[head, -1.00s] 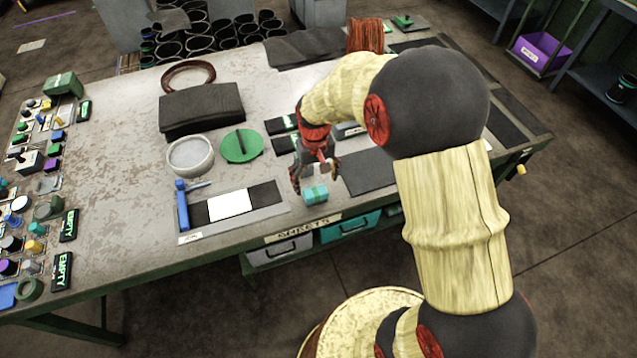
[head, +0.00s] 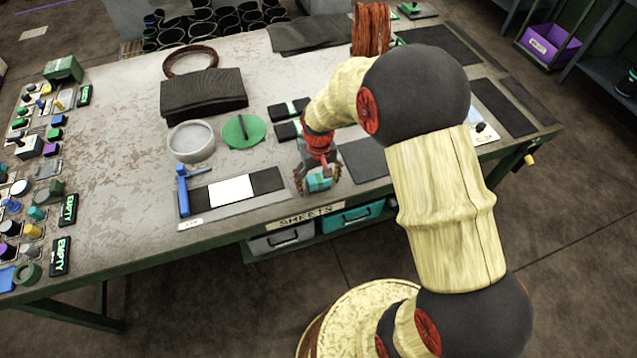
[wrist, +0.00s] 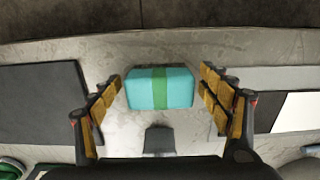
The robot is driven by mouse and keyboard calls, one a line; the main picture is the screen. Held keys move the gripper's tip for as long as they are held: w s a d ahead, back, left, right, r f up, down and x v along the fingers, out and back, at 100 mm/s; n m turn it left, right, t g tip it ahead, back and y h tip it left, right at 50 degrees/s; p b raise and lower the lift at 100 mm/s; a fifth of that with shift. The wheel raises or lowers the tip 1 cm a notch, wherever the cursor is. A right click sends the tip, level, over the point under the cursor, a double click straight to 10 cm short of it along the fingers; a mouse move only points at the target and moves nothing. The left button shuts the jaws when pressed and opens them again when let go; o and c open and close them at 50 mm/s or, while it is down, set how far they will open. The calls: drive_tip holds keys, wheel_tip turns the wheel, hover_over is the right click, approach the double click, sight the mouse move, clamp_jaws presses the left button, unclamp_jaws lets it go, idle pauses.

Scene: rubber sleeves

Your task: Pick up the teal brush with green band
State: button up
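The teal brush with a green band (head: 319,181) lies on the table near its front edge. In the wrist view the brush (wrist: 160,87) is a teal block with the green band across its middle. My gripper (head: 318,187) is down around it, with one finger on each side. In the wrist view my gripper (wrist: 160,95) is open, with the brush between its fingers. A small gap shows at the left finger; the right finger is very close to the brush, and I cannot tell whether it touches.
A dark mat (head: 364,160) lies right of the gripper. A panel with a white sheet (head: 230,190) and a blue-handled tool (head: 183,190) lie to the left. A green disc (head: 243,131) and a round dish (head: 191,142) are farther back. The table's front edge is close.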

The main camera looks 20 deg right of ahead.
sight(319, 178)
drive_tip(key=shift+c, duration=1.2)
drive_tip(key=c, duration=1)
drive_tip(key=shift+r, duration=0.6)
wheel_tip(319, 178, up, 2)
drive_tip(key=shift+r+p, duration=0.1)
drive_tip(key=shift+p, duration=0.4)
drive_tip(key=s+a+r+p, duration=0.1)
drive_tip(key=s+r, duration=0.2)
drive_tip(key=s, duration=0.1)
drive_tip(key=s+a+r+p, duration=0.1)
drive_tip(key=s+r, duration=0.2)
drive_tip(key=s, duration=0.2)
drive_tip(key=s+a+r+p, duration=0.1)
drive_tip(key=s+r+p, duration=0.1)
drive_tip(key=s+r, duration=0.1)
drive_tip(key=shift+s+r, duration=0.3)
drive_tip(key=shift+s, duration=0.55)
